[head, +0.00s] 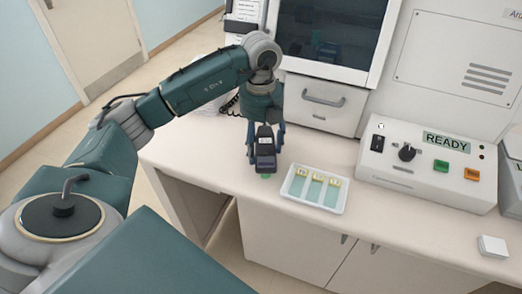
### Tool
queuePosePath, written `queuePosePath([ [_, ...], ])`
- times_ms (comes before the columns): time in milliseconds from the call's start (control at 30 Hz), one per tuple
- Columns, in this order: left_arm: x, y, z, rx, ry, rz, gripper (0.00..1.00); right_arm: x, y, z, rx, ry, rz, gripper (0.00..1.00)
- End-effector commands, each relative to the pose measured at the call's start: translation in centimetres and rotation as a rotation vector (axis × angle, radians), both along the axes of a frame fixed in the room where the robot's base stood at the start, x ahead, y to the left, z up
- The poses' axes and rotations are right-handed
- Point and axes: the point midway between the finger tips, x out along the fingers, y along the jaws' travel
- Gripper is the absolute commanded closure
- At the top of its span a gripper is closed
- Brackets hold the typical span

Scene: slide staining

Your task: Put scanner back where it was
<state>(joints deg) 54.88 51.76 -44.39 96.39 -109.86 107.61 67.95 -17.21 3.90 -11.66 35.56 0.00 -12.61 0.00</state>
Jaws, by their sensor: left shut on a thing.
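The scanner (265,155) is a small dark handheld device with a lighter grey face. My left gripper (265,143) comes down from above and is shut on it, with a finger at each side. The scanner is upright over the front edge area of the counter, left of the slide tray. A bit of green shows just below its lower end. I cannot tell whether the scanner touches the counter. My right gripper is not in view.
A white tray (311,206) with three slides stands just right of the scanner. A control box (400,176) with a READY display is further right. A small white block (493,246) lies at far right. The counter (200,155) is clear to the left.

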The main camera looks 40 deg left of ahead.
Motion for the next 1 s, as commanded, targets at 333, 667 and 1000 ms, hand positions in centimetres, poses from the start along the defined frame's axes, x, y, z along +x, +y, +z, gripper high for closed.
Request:
queuePosePath([
  [333,0.0,0.0,-2.8,-0.001,0.001,0.001,0.70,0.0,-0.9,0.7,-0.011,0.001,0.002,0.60],
  [667,0.0,0.0,-3.2,0.000,0.001,0.000,0.26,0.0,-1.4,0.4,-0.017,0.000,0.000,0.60],
  [1000,0.0,0.0,-3.0,0.000,0.001,0.001,0.19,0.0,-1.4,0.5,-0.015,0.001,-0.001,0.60],
])
